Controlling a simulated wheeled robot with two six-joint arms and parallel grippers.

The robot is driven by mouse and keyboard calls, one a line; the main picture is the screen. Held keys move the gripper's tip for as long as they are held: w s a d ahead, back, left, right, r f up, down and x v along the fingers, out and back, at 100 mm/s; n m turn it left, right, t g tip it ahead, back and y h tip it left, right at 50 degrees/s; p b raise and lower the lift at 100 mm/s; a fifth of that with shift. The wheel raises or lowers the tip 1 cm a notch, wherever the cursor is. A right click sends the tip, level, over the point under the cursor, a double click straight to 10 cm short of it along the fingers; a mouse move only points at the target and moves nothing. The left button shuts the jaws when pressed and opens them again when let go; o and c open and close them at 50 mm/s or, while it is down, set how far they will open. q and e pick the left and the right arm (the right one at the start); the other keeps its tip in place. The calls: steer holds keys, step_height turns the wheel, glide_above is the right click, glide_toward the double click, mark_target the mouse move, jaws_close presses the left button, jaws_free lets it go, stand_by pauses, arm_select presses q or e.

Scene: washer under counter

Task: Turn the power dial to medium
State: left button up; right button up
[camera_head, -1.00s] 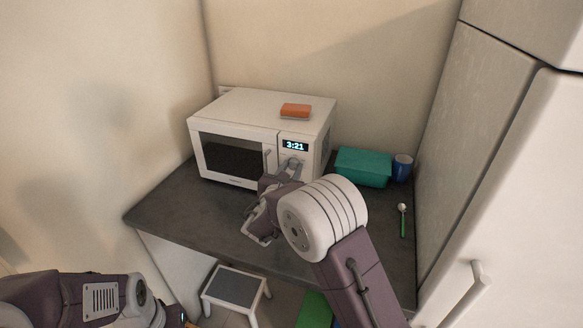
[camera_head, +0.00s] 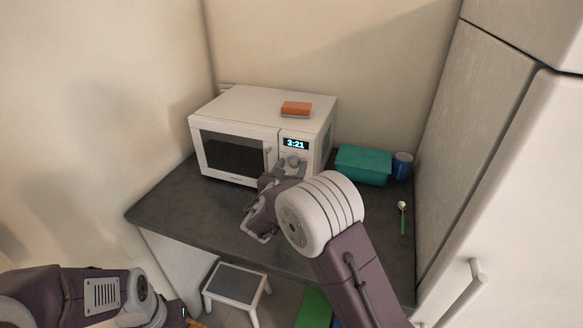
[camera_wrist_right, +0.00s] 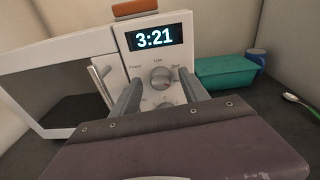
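The white microwave (camera_head: 240,108) stands on the dark counter, its display reading 3:21. Its round grey dial (camera_head: 293,161) is on the control panel below the display. In the right wrist view the dial (camera_wrist_right: 160,77) has small labels around it, with "Power" at left and "Low" on top; its pointer is too small to read. My right gripper (camera_head: 284,170) is in front of the panel. In its wrist view the gripper (camera_wrist_right: 159,84) is open, one finger on each side of the dial with gaps showing. My left arm is at lower left, its fingers out of frame.
An orange block (camera_head: 296,109) lies on the microwave. A teal box (camera_head: 363,165), a blue cup (camera_head: 402,166) and a green-handled spoon (camera_head: 403,218) are to the right on the counter (camera_head: 165,205). A step stool (camera_head: 238,283) stands below. Tall cabinet doors close off the right.

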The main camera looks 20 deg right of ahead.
steer(key=shift+s+a, duration=0.3)
steer(key=shift+s, duration=0.05)
steer(key=b+v, duration=0.1)
steer(key=v, duration=0.7)
steer(key=shift+s, duration=0.15)
